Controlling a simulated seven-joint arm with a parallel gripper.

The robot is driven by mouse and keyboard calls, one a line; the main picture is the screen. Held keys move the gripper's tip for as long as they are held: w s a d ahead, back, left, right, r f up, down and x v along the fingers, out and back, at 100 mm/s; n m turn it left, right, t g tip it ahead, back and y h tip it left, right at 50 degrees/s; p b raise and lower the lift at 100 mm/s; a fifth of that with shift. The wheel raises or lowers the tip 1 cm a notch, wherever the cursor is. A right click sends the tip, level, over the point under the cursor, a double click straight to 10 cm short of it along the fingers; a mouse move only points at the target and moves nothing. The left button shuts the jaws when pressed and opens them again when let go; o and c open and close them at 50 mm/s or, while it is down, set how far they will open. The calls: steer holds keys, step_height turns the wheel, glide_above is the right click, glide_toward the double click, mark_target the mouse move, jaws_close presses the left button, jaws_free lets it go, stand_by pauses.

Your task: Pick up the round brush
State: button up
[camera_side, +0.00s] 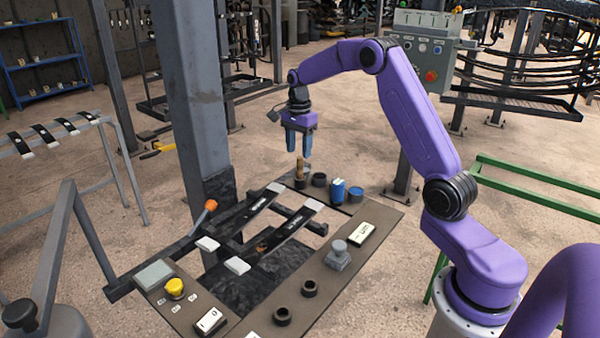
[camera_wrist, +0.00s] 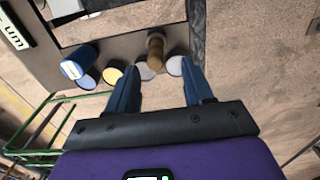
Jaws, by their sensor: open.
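The round brush appears to be the upright tan, wooden-looking piece (camera_side: 300,167) at the far end of the brown work panel; its lower end is at a dark round holder, and I cannot tell how deep it sits. It also shows in the wrist view (camera_wrist: 155,50), near the top centre. My gripper (camera_side: 299,154) points down just above it, with its two blue fingers apart. In the wrist view the open fingers (camera_wrist: 161,66) lie to either side below the brush, with nothing held between them.
A blue can (camera_side: 338,190), a dark round cup (camera_side: 319,180) and a blue-topped cup (camera_side: 355,194) stand close to the right of the brush. A grey post (camera_side: 190,90) rises to the left. Dark flat springs (camera_side: 290,222) lie on a rack nearer the camera.

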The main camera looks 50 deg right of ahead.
mark_target(300, 157)
steer(key=shift+s+a+f, duration=0.1)
steer(key=shift+s+f, duration=0.05)
steer(key=shift+f, duration=1.35)
steer(key=shift+s+f, duration=0.1)
steer(key=shift+f, duration=1.4)
jaws_close()
